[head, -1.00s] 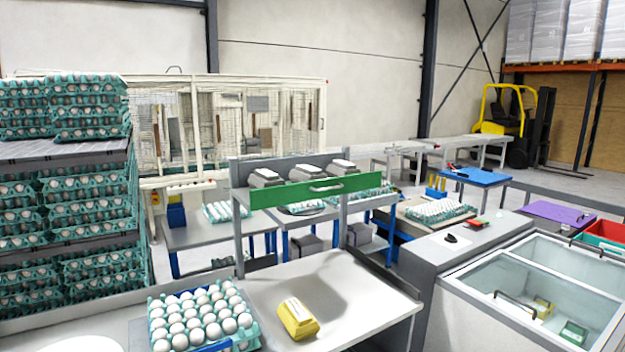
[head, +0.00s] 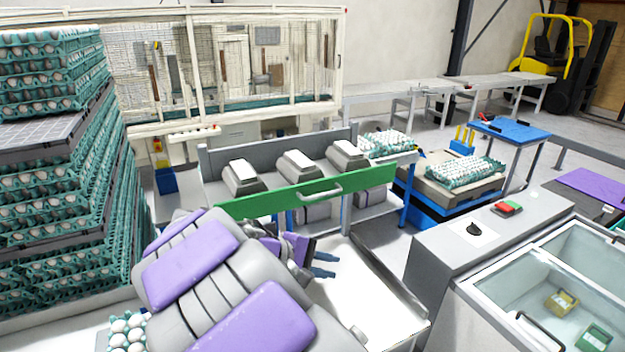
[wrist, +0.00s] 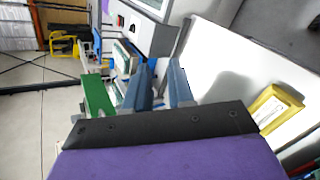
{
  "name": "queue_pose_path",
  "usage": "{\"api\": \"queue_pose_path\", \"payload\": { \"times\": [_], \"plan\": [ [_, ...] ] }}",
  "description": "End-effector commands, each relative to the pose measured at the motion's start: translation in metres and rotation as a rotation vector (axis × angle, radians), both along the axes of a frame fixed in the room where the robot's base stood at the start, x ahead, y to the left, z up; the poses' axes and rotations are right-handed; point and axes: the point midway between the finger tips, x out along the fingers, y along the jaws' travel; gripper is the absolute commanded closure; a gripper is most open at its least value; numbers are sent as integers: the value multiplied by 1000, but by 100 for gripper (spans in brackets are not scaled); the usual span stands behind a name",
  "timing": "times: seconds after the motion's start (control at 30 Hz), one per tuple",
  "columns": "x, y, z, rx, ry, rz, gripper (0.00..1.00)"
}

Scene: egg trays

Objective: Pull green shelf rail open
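The green shelf rail (head: 265,200) runs across the front of the raised shelf in the head view, with a pale handle (head: 319,192) right of its middle. The rail also shows in the wrist view (wrist: 97,97), left of my fingers. My gripper (head: 322,266) is below the rail and handle in the head view, apart from them. In the wrist view its two blue fingers (wrist: 160,85) stand apart with nothing between them. My purple and grey arm hides part of the shelf and table in the head view.
Several grey boxes (head: 299,166) stand on the shelf behind the rail. The white table (head: 372,290) lies below it. A yellow carton (wrist: 275,108) lies on the table in the wrist view. Stacked egg trays (head: 60,220) stand left, and a glass-topped cabinet (head: 480,272) right.

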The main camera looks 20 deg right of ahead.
Motion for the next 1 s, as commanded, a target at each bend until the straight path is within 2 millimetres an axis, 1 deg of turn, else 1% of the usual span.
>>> {"api": "queue_pose_path", "payload": {
  "times": [0.03,0.1,0.17,0.2,0.3,0.4,0.5,0.6,0.67,0.77,0.87,1.0],
  "plan": [
    [24,1,16,-51,11,48,77],
    [56,7,28,-121,20,120,77],
    [80,14,37,-173,22,180,77],
    [95,21,42,-207,25,219,77],
    [125,41,51,-275,23,301,77],
    [144,63,55,-326,25,358,77],
    [156,81,57,-358,21,392,77],
    [161,87,55,-370,23,405,77],
    [163,84,54,-372,24,405,77],
    [167,69,51,-369,25,403,77],
    [173,47,46,-363,24,401,77],
    [182,12,40,-358,24,399,77]
  ]
}}
